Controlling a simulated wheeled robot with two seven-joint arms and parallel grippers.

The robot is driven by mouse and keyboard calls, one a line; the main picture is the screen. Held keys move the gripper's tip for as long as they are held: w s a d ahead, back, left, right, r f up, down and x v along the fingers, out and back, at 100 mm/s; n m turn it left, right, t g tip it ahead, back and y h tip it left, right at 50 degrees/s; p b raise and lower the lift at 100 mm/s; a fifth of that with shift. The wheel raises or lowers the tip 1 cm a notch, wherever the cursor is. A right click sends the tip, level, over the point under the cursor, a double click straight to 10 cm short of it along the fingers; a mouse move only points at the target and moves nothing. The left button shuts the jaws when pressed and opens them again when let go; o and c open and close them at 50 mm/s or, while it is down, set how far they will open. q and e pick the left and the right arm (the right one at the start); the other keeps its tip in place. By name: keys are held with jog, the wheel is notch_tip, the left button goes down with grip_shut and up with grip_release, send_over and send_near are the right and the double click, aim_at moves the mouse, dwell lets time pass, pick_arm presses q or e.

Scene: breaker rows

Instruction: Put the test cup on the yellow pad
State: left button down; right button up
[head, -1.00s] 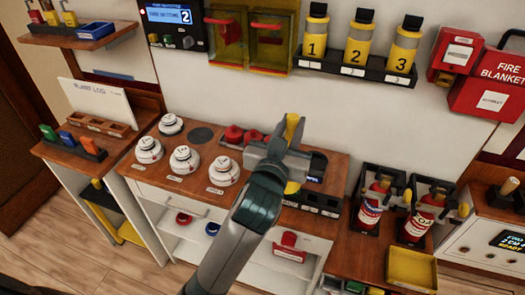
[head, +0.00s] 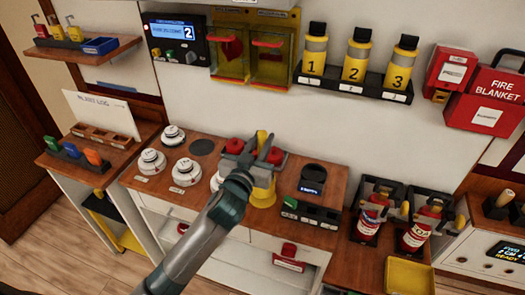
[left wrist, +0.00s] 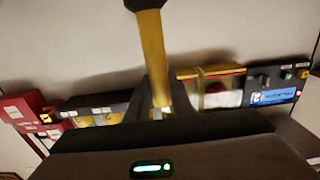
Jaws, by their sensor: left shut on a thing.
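The test cup (head: 263,196) is yellow, with a tall yellow handle rising above a wider lower end. My left gripper (head: 260,165) is shut on its handle and holds it over the wooden bench, to the left of a black round dock (head: 313,176). In the left wrist view the yellow handle (left wrist: 153,55) stands between the fingers, with a dark end at the top of the picture. A flat yellow square with a raised rim (head: 410,276) lies at the lower right; I cannot tell whether it is the yellow pad. My right gripper is not in view.
White round detectors (head: 186,171) stand left of the cup, one partly hidden by my arm. Red domes (head: 234,146) are close behind the gripper. Two red extinguishers (head: 416,233) stand behind the yellow square. Numbered yellow bottles (head: 356,55) are on a wall shelf.

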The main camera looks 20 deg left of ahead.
pick_arm(q)
jog(key=shift+f+p, duration=0.5)
jog(key=shift+f, duration=1.45)
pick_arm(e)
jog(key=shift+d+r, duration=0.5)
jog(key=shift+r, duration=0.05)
pick_arm(q)
jog(key=shift+f, duration=0.2)
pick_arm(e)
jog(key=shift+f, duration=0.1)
pick_arm(q)
jog(key=c, duration=1.6)
grip_release()
jog(key=shift+o, duration=0.2)
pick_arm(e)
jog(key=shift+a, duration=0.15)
pick_arm(q)
jog(key=shift+r, duration=0.15)
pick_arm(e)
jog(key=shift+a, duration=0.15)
